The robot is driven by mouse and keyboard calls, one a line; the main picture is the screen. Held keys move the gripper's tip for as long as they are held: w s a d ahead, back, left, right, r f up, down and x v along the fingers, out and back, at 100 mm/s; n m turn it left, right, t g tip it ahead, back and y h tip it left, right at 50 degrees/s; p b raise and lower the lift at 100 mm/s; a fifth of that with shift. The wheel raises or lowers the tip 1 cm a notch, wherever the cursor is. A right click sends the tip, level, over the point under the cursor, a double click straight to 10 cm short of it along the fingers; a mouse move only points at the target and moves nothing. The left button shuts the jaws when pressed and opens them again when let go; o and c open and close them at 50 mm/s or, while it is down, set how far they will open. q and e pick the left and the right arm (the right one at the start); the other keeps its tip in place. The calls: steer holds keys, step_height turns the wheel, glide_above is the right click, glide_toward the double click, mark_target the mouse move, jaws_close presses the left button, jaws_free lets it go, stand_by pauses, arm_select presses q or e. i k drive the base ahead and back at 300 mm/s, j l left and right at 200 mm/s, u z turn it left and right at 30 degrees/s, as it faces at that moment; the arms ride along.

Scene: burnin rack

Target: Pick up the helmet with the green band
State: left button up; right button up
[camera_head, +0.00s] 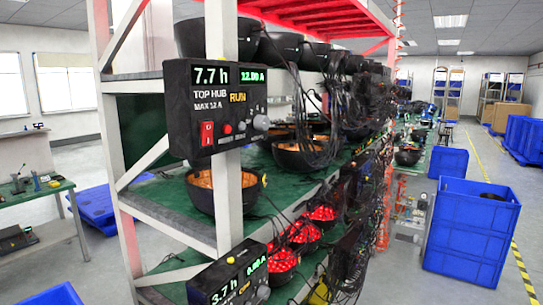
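Neither of my grippers is in view. Black bowl-shaped helmets stand open side up on the green shelves of a tall white rack. One helmet (222,190) with an orange inside is on the middle shelf near the front post. Another black helmet (302,154) sits behind it under hanging cables. Lower helmets with glowing red insides (283,258) are on a shelf below. Large dark helmets (281,50) line the upper shelf. I cannot make out a green band on any of them.
A control box (215,105) reading 7.7 h hangs on the rack's front post; another box (230,277) reading 3.7 h is below. Blue crates (469,232) stand on the right floor. A green workbench (34,191) is at left. The right aisle has free floor.

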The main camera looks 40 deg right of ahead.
mark_target(286, 154)
steer(key=i+l+u, duration=0.2)
steer(key=l, duration=0.35)
steer(key=l+u, duration=0.2)
steer(key=l, duration=0.3)
steer(key=l+u, duration=0.1)
steer(key=l, duration=1)
